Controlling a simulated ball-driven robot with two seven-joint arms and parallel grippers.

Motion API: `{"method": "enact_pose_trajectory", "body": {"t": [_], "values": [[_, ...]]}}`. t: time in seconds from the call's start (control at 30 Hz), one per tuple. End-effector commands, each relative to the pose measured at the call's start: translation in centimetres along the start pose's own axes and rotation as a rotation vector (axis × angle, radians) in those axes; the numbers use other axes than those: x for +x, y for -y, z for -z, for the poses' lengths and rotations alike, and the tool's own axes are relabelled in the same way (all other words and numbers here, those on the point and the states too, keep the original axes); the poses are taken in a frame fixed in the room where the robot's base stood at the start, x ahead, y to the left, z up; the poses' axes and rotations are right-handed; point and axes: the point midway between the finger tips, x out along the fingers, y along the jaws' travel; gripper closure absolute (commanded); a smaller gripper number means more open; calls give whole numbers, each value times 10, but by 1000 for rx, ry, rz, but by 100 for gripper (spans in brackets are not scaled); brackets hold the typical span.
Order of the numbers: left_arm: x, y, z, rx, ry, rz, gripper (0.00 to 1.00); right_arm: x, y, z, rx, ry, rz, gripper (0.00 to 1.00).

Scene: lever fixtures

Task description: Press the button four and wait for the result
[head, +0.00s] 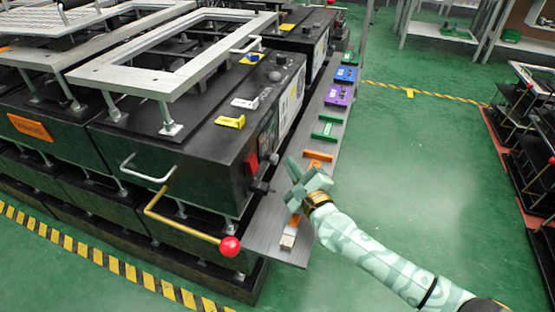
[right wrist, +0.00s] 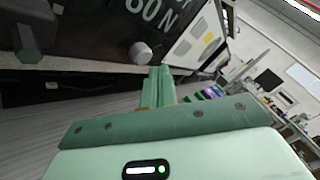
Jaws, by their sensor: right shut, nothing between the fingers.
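My right gripper (head: 293,168) is over the grey plank shelf along the machine's right side, beside the front corner of the black machine box (head: 180,150). Its pale green fingers (right wrist: 158,85) are together with nothing between them in the right wrist view. A round grey knob (right wrist: 140,52) on the dark machine face shows just beyond the fingertips, seemingly apart from them. A red part (head: 250,163) sits on the machine's side, left of the gripper. No readable number four shows, so I cannot tell which part is button four. My left gripper is out of view.
The grey shelf (head: 270,233) carries orange, green, purple (head: 339,95) and blue pieces. A brass lever with a red ball (head: 230,246) sticks out in front. Yellow (head: 230,122) and white pieces lie on the machine top.

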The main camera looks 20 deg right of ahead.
Motion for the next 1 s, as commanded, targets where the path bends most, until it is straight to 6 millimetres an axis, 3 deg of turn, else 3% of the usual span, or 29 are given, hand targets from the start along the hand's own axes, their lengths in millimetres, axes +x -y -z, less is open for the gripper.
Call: {"method": "enact_pose_trajectory", "body": {"t": [1.0], "values": [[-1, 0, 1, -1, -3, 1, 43, 5, -3, -5, 0, 0, 1, 100]]}}
